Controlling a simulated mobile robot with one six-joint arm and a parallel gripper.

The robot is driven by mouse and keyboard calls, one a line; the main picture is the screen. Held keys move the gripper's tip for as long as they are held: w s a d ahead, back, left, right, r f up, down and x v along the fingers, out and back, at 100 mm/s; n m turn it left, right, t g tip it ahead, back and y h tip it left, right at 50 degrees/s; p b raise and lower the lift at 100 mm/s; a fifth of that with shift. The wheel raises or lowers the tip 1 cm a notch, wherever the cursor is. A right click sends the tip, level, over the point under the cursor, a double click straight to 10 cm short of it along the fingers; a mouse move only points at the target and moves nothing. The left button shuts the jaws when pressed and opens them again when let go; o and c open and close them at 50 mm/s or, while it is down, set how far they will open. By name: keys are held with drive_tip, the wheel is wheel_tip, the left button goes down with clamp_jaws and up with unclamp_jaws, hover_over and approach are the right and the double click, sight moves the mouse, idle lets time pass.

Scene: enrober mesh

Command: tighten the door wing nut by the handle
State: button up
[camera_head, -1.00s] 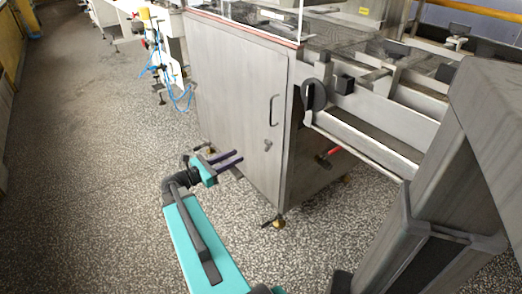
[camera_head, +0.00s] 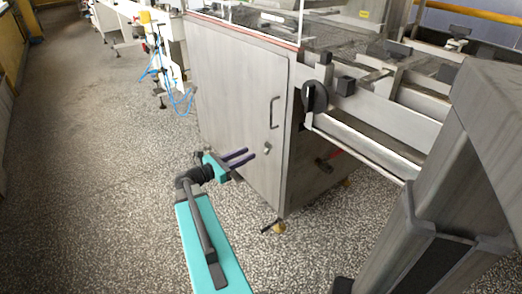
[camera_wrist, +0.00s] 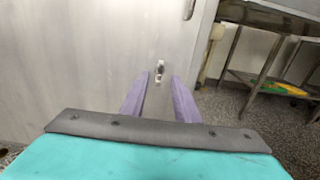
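The wing nut (camera_head: 267,148) is a small metal piece on the grey cabinet door (camera_head: 232,110), below the black door handle (camera_head: 274,112). In the wrist view the wing nut (camera_wrist: 160,70) stands out from the door just beyond and between my two purple fingertips, looking upright. My gripper (camera_head: 248,154) is open and empty, its fingers pointing at the door just left of the wing nut in the head view. In the wrist view my gripper (camera_wrist: 160,82) has a wide gap between its fingers. Whether the fingertips touch the door cannot be told.
Blue hoses (camera_head: 182,98) hang behind. The speckled floor at left is clear.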

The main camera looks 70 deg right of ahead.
sight(268, 148)
drive_tip(key=b+x, duration=0.2)
drive_tip(key=x, duration=0.6)
drive_tip(key=shift+d, duration=0.25)
